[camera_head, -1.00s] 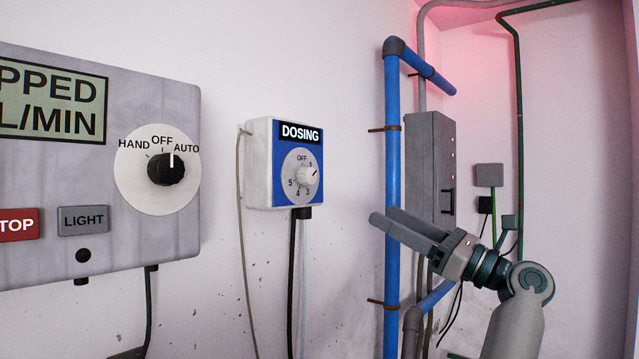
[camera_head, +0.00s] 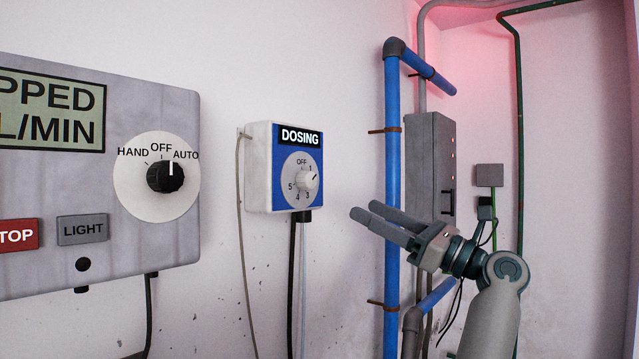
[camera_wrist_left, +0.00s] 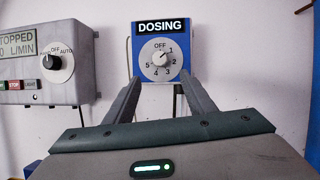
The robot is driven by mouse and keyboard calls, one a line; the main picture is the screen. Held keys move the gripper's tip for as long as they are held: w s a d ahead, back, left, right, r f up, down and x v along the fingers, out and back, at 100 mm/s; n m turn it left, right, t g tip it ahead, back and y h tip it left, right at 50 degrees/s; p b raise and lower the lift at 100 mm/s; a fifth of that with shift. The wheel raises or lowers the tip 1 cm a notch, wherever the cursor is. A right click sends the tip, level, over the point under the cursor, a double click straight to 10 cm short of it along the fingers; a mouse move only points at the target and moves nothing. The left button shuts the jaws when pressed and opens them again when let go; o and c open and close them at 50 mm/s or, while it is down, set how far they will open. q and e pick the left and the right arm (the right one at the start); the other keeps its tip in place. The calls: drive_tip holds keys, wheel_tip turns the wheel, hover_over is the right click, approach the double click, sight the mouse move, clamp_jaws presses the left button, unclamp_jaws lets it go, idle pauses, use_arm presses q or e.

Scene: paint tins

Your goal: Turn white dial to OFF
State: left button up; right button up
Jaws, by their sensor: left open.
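The white dial (camera_head: 307,181) is on the front of the blue and white DOSING box (camera_head: 261,170) on the wall. Its dark pointer mark is turned to the upper right, near 1, and OFF is at the top. The dial also shows in the left wrist view (camera_wrist_left: 160,59), ahead of and just above the fingertips. My left gripper (camera_head: 364,210) is open and empty, to the right of and below the dial, not touching it. In the left wrist view its two fingers (camera_wrist_left: 158,84) are spread apart below the dial. My right gripper is not in view.
A grey control panel (camera_head: 100,240) with a black HAND/OFF/AUTO knob (camera_head: 166,177) is at the left. A vertical blue pipe (camera_head: 392,130) and a grey cabinet (camera_head: 428,160) stand behind my left gripper. Cables hang below the DOSING box.

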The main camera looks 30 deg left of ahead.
use_arm(q)
drive_tip(key=p, duration=0.2)
approach(312, 183)
drive_tip(key=p+x, duration=0.2)
drive_tip(key=x, duration=0.4)
drive_tip(key=shift+a+r+p, duration=0.2)
drive_tip(key=shift+a+p, duration=0.05)
drive_tip(key=shift+p, duration=0.15)
drive_tip(key=shift+x, duration=0.75)
drive_tip(key=shift+f, duration=0.15)
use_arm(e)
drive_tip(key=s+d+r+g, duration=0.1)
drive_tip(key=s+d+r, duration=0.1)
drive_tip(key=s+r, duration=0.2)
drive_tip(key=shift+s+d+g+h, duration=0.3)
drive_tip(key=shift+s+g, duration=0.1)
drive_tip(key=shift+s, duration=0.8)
use_arm(q)
drive_tip(key=c, duration=1)
